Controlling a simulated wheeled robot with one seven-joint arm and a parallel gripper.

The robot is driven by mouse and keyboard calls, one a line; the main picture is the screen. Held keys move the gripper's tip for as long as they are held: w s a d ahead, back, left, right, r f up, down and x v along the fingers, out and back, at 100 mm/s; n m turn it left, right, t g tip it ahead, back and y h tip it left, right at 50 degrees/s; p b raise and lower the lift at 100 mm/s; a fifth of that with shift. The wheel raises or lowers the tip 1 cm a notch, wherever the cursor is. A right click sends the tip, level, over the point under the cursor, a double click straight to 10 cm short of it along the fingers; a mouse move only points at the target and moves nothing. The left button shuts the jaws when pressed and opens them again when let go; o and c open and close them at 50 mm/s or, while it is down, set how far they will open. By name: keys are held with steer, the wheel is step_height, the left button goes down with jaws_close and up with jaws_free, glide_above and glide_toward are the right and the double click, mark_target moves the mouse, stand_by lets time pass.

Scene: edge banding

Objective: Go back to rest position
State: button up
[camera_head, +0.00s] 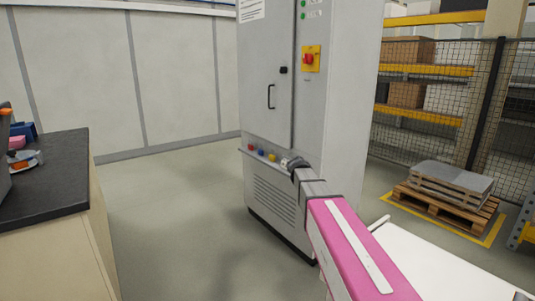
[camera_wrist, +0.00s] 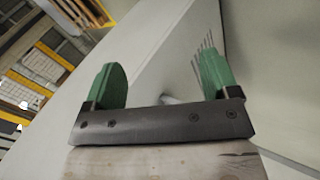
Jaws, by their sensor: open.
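My gripper (camera_wrist: 160,78) shows in the wrist view with its two green fingers spread apart. No held object shows between the fingers. A small pale rod-like thing (camera_wrist: 168,99) shows behind the dark crossbar of my gripper; I cannot tell what it is. In the head view my pink arm reaches up from the bottom right toward the front of a grey cabinet (camera_head: 265,90).
A dark-topped counter (camera_head: 62,165) stands at the left with small coloured items on it. A pallet with grey sheets (camera_head: 452,178) lies at the right, before mesh fencing (camera_head: 465,90) and shelving. A white surface (camera_head: 430,262) is at the bottom right. Floor between counter and cabinet is clear.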

steer(key=s+f+m+g+y, duration=0.1)
steer(key=s+f+y, duration=0.1)
steer(key=s+f, duration=0.3)
steer(key=s+f+m+g+y, duration=0.1)
steer(key=s+f, duration=0.5)
steer(key=s, duration=0.7)
steer(key=s+a+f+m+g+y, duration=0.1)
steer(key=s+f+m+g+y, duration=0.1)
steer(key=s+f, duration=0.4)
steer(key=s, duration=0.3)
steer(key=shift+y, duration=0.3)
steer(key=shift+a, duration=0.1)
